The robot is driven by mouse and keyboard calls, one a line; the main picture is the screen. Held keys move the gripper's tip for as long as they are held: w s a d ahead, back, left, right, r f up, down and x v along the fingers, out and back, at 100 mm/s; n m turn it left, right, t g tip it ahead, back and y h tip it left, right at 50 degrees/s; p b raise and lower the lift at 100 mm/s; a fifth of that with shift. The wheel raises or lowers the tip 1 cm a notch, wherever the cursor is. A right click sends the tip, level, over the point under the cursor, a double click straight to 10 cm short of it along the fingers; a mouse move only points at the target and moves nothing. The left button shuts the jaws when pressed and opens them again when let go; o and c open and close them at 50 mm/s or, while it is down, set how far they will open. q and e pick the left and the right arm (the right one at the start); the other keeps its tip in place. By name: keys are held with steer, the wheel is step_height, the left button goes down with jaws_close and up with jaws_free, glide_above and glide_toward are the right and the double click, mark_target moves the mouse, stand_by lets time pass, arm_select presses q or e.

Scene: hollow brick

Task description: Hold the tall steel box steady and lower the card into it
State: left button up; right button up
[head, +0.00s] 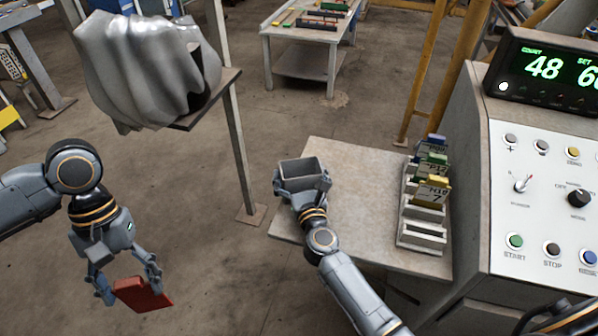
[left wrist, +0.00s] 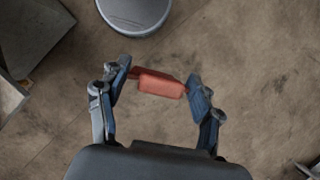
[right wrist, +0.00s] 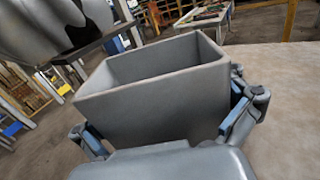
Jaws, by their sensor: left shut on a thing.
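My left gripper (head: 128,284) is shut on a red card (head: 143,295), held out over the floor left of the table. The card also shows between the fingers in the left wrist view (left wrist: 160,85). The tall steel box (head: 302,184) is grey and open at the top, near the left edge of the small table. It fills the middle of the right wrist view (right wrist: 160,105), and I see nothing inside it. My right gripper (head: 300,190) has a finger against each of two opposite sides of the box. The box's lower part is hidden by this gripper.
A rack (head: 422,236) with blue, green and yellow cards stands on the right of the table (head: 362,185). A control panel (head: 545,190) is beyond it. A stand with a draped silvery cover (head: 150,70) is at upper left. Bare floor lies between card and table.

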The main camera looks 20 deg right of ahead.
mark_target(303, 181)
steer(key=shift+s, duration=0.15)
